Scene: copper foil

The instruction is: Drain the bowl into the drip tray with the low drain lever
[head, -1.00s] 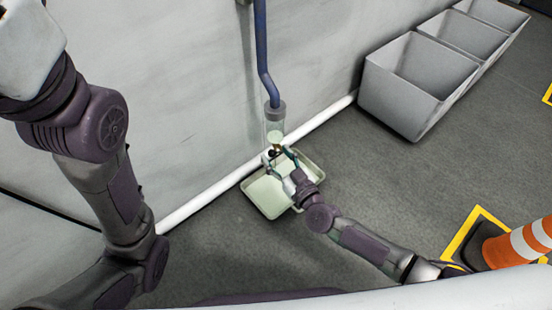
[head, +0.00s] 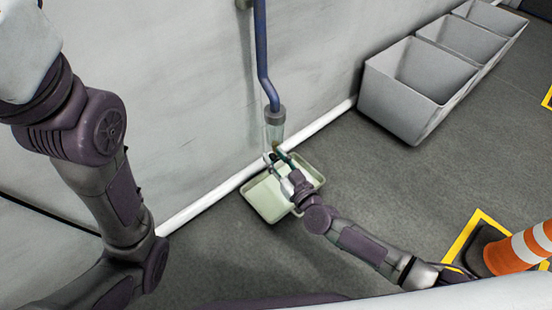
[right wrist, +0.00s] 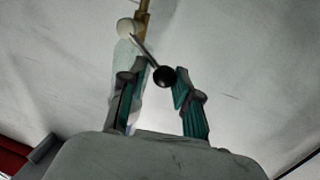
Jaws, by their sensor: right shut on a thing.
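The clear bowl (head: 275,133) hangs below a grey cap at the end of the blue pipe. The bowl looks greyish, with a darker bottom. The pale green drip tray (head: 262,200) lies on the floor under it, partly covered by my right arm. My right gripper (head: 275,156) is just below the bowl, above the tray. In the right wrist view, the drain lever (right wrist: 146,52) slants down to a black ball knob (right wrist: 164,77) between the fingers of the right gripper (right wrist: 156,82), which is shut on it. My left arm shows at the left; its gripper is out of view.
The blue pipe (head: 262,60) runs down the pale wall. Grey open bins (head: 400,105) stand along the wall at the right. An orange and white cone (head: 515,250) stands at the lower right. The grey floor between them is clear.

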